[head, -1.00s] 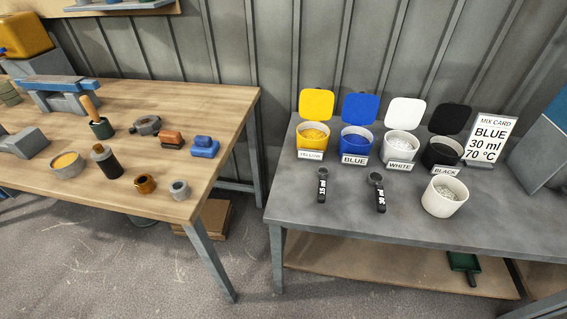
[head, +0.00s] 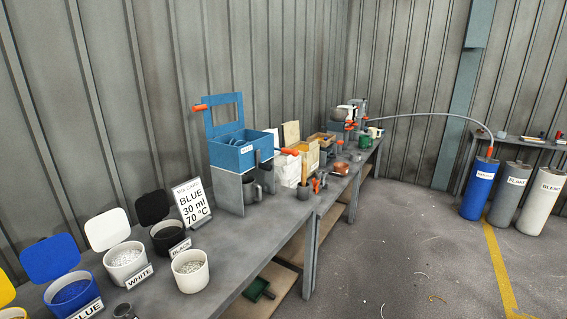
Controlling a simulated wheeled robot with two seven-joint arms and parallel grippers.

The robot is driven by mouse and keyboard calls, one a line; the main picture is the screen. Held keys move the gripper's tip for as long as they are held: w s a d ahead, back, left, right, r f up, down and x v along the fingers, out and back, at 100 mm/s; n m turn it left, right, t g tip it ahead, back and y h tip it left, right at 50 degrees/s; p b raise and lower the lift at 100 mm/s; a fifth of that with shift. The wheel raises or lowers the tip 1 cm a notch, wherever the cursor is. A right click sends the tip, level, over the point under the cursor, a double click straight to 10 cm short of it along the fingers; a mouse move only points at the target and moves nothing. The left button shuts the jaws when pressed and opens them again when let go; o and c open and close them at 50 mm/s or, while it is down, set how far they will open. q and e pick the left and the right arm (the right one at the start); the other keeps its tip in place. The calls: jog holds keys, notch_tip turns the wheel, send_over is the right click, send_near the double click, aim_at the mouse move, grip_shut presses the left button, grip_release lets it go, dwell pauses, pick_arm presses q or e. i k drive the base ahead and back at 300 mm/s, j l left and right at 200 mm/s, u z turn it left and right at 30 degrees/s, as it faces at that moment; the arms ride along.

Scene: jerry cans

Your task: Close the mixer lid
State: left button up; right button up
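The mixer is a blue box (head: 240,152) on a grey stand, at the middle of the long bench in the head view. Its blue frame-like lid (head: 223,114) stands upright and open at the back, with an orange handle (head: 200,107) at its left side. Something blue shows inside the box, but its details are too small to tell. A grey mug (head: 250,190) stands under the box by the stand. Neither of my grippers is in view.
A mix card (head: 192,203) reading BLUE 30 ml 70 °C stands left of the mixer. Open pots, including a white one (head: 190,271), line the near bench. Cluttered benches continue beyond. Labelled cylinders (head: 479,189) stand at the right. The floor (head: 390,255) between is clear.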

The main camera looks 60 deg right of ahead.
aim_at(208, 101)
jog(key=z, duration=1.75)
jog(key=i+l, duration=0.1)
jog(key=l, duration=0.25)
jog(key=i+l, duration=0.1)
jog(key=l, duration=0.25)
